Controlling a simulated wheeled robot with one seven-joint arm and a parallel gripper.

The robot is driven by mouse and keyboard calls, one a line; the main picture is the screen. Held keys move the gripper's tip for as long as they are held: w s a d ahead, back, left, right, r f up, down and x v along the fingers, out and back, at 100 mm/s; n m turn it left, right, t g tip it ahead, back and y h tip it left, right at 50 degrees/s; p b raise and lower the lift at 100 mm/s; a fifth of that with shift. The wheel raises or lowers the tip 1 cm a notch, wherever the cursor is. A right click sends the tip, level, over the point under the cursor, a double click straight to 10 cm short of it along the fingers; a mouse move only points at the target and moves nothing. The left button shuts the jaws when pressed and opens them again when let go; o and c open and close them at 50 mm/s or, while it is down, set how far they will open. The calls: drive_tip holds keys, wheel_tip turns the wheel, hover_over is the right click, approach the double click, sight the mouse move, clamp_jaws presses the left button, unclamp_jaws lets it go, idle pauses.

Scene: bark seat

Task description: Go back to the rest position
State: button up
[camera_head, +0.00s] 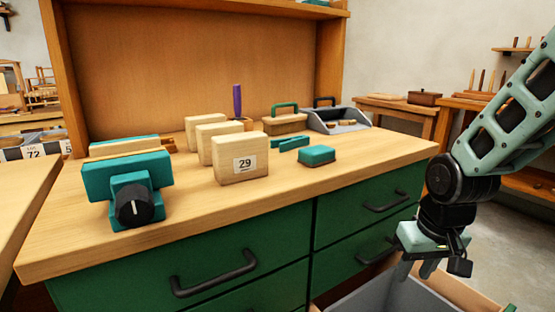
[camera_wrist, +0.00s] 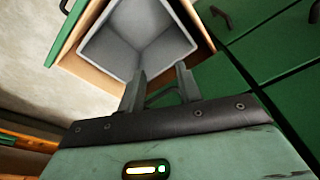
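My gripper (camera_head: 418,273) hangs at the right of the head view, fingers down, in front of the green cabinet (camera_head: 190,260) and over an open drawer (camera_head: 465,297). In the wrist view my gripper (camera_wrist: 160,70) has its two grey fingers apart, with nothing held between them. Beyond the fingertips lies the drawer's grey lining (camera_wrist: 140,38), which looks empty. A dark drawer handle shows partly behind the fingers. I cannot tell how far the fingertips are above the drawer.
The wooden worktop (camera_head: 330,185) holds a teal vise (camera_head: 130,180), several wooden blocks, one labelled 29 (camera_head: 240,160), a teal block (camera_head: 316,155), a purple-handled tool (camera_head: 238,100) and a grey tray (camera_head: 335,118). The open drawer juts out below my arm. Floor shows at right.

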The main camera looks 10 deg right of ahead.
drive_tip(key=s+a+r+n+g, duration=0.1)
drive_tip(key=s+a+n, duration=0.5)
drive_tip(key=a, duration=0.4)
drive_tip(key=s+a+r+n+g, duration=0.1)
drive_tip(key=s+a+r+n, duration=0.15)
drive_tip(key=s+a, duration=0.6)
wheel_tip(320, 180, up, 27)
drive_tip(key=w+a+p, duration=0.1)
drive_tip(key=p, duration=2.6)
drive_tip(key=shift+a+f+y, duration=0.15)
drive_tip(key=shift+y, duration=0.15)
